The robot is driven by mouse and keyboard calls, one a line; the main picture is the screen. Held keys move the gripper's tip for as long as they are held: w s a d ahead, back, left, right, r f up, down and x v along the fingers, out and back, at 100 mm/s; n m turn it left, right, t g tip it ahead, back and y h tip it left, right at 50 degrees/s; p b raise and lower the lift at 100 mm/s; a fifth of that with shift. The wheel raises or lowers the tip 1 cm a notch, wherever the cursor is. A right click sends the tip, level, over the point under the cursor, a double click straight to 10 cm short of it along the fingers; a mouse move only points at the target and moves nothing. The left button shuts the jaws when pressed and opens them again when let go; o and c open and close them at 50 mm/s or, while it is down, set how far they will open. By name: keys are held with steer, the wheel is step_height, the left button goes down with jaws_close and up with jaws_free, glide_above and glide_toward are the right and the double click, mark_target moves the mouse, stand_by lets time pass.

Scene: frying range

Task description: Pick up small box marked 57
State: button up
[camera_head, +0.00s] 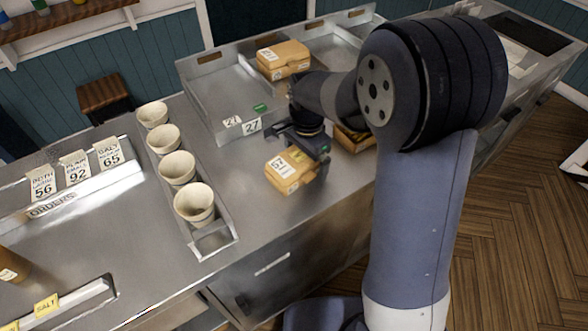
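A small tan box (290,171) with a white label is on or just above the steel counter, at the picture's middle. Its label is tilted, and I cannot read the number surely. My gripper (303,150) is right at this box, over its back edge, with a dark finger along its right side. The other finger's contact is hidden, so I cannot tell if it grips the box. Another tan box (283,58) with a label too small to read surely sits in the steel tray at the back. A third box (357,139) is partly hidden behind my arm.
The steel tray (205,98) has low walls and cards marked 27 at its front. Several pale cups (194,203) stand in a rack left of the gripper. Order cards marked 56, 92 and 65 (75,167) stand further left. The counter's front edge is close.

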steer(key=shift+c, duration=0.4)
steer(key=c, duration=1.1)
steer(key=shift+r, duration=0.1)
